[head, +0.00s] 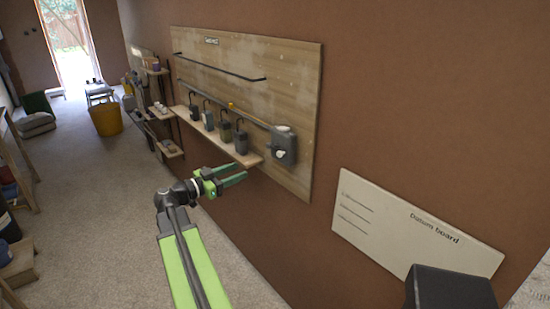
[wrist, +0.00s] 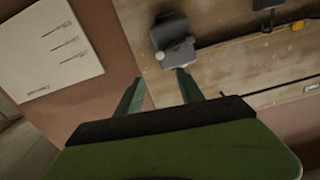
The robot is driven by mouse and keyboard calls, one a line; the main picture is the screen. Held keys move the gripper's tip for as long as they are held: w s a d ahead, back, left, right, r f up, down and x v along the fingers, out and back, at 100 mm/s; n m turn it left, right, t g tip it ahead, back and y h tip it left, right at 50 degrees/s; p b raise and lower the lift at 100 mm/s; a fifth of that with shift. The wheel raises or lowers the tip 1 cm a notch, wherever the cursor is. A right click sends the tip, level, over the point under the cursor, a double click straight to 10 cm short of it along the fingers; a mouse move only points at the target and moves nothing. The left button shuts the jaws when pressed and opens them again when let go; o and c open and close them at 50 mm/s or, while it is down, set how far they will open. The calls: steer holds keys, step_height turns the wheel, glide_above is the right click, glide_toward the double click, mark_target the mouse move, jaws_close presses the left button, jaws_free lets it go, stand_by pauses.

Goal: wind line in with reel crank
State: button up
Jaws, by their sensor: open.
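The grey reel (head: 284,143) is fixed at the lower right of a wooden board on the wall. A pale round knob (head: 281,154), likely its crank's end, shows on its front. The reel (wrist: 173,45) also shows at the top middle of the wrist view, just beyond the fingers. A thin line or rod (head: 238,116) runs left from the reel along the board. My gripper (head: 240,174) is open and empty, with green fingers, left of and below the reel. In the wrist view my gripper (wrist: 160,88) points toward the reel, apart from it.
A shelf (head: 215,140) with several padlock-like weights lies left of the reel. A white "Datum board" (head: 415,226) hangs to the right. A dark block (head: 450,290) is at the bottom right. A yellow bucket (head: 105,118) stands far back.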

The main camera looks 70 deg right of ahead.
mark_target(278, 155)
steer(key=x, duration=1.7)
steer(key=shift+d, duration=0.2)
jaws_close()
